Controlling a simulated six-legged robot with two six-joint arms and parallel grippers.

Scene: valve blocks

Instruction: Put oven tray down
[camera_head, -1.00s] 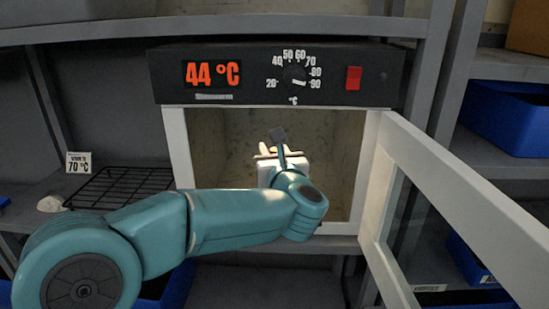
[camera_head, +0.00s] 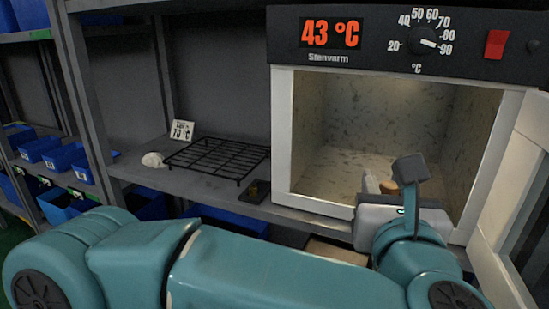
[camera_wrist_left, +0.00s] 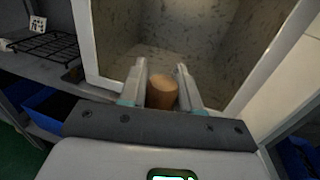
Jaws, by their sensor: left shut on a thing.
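My left gripper (camera_head: 382,186) is in front of the open oven's mouth, low and toward the right, its fingers mostly hidden by my wrist. In the left wrist view the two grey fingers (camera_wrist_left: 162,80) are shut on a brown rounded piece (camera_wrist_left: 162,92), like a wooden handle end. Whether a tray hangs from it is hidden. A black wire rack (camera_head: 218,158) lies flat on the shelf left of the oven, apart from the gripper; it also shows in the left wrist view (camera_wrist_left: 45,45). My right gripper is not in view.
The oven (camera_head: 283,130) reads 43 °C; its door (camera_head: 500,240) stands open at right and its visible interior looks empty. A 70 °C card (camera_head: 182,131), a pale lump (camera_head: 154,160) and a small dark block (camera_head: 257,191) are around the rack. Blue bins (camera_head: 68,158) stand left.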

